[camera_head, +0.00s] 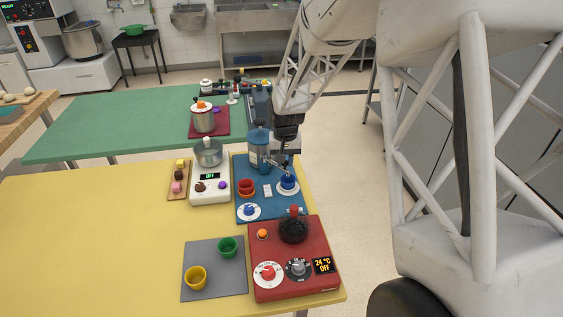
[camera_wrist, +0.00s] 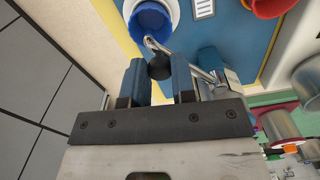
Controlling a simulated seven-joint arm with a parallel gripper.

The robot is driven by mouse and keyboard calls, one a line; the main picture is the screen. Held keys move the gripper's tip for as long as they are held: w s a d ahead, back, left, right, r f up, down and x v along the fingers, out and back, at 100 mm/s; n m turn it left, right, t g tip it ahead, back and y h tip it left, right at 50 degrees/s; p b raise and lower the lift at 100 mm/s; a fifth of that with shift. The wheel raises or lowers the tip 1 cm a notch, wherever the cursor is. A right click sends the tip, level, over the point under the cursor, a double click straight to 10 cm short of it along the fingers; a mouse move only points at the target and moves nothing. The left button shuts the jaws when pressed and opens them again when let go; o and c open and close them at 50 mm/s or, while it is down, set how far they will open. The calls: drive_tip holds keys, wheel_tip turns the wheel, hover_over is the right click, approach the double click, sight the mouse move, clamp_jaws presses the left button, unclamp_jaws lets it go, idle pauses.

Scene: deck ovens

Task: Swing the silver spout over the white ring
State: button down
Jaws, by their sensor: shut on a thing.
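The silver spout (camera_wrist: 196,69) is a thin bent tube coming from the blue machine (camera_head: 259,147); it also shows in the head view (camera_head: 274,163). A black knob (camera_wrist: 159,67) sits by the spout, between the blue fingers of my gripper (camera_wrist: 157,75), which is shut on it. The spout's bent tip shows at the rim of a blue cup (camera_wrist: 150,20) in the wrist view. The cup stands on the white ring (camera_head: 288,191), whose edge also shows in the wrist view (camera_wrist: 175,14). In the head view my gripper (camera_head: 283,157) is above and behind the cup, its fingers partly hidden.
A white scale with a pot (camera_head: 208,154) stands left. A red hotplate unit (camera_head: 293,270) is in front. The yellow table is clear at left.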

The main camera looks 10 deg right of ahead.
drive_tip(key=shift+w+d, duration=0.1)
idle(0.3)
drive_tip(key=c, duration=0.9)
unclamp_jaws()
drive_tip(key=shift+c, duration=0.2)
drive_tip(key=shift+r, duration=0.1)
drive_tip(key=shift+r, duration=3.8)
